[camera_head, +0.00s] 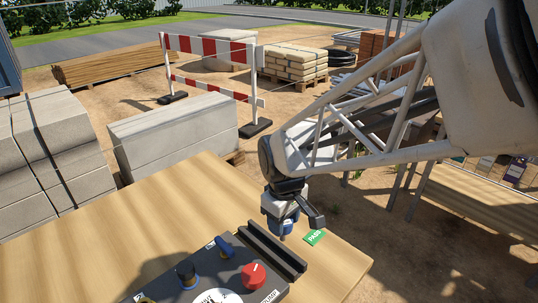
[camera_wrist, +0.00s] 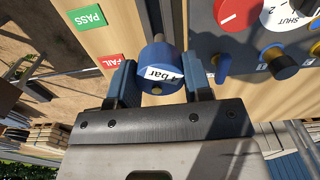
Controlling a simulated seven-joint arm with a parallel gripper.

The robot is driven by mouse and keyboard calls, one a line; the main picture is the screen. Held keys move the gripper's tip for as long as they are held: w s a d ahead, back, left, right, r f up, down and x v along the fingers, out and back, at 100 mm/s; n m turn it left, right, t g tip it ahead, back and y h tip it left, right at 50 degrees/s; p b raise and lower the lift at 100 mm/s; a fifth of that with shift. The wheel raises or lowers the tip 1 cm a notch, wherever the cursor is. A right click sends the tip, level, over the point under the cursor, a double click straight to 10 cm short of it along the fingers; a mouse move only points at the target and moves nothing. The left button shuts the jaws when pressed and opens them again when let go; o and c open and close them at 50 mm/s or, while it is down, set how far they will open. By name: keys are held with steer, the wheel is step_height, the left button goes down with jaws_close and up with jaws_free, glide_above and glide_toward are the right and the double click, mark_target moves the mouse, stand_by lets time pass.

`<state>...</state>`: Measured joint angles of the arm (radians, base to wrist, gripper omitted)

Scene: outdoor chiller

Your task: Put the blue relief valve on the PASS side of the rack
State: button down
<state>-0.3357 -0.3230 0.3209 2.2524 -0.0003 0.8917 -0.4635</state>
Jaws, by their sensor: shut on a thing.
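The blue relief valve (camera_wrist: 158,57) is a round blue body with a white label reading "bar", its first character partly hidden. My gripper (camera_wrist: 158,82) is shut on it, one finger on each side. In the head view the valve (camera_head: 283,225) hangs under my gripper (camera_head: 292,212), near the table's right end. The green PASS label (camera_head: 315,237) lies just right of it and below. The wrist view shows the PASS label (camera_wrist: 87,19) and the red FAIL label (camera_wrist: 110,60) left of the valve. A dark rail (camera_head: 271,249) is nearby; I cannot tell whether it is the rack.
A grey control panel (camera_wrist: 238,48) with a red knob (camera_head: 253,275), blue-based knobs and a dial stands close to the valve. The wooden table (camera_head: 170,220) is clear at the left. Concrete blocks (camera_head: 170,130) and a red-white barrier (camera_head: 210,48) stand beyond it.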

mark_target(287, 233)
steer(key=shift+d, duration=0.5)
steer(key=shift+f, duration=0.1)
steer(key=shift+f, duration=2.35)
steer(key=shift+f, duration=0.45)
steer(key=shift+f, duration=1.05)
steer(key=shift+f, duration=1.1)
jaws_free()
steer(key=shift+r, duration=0.2)
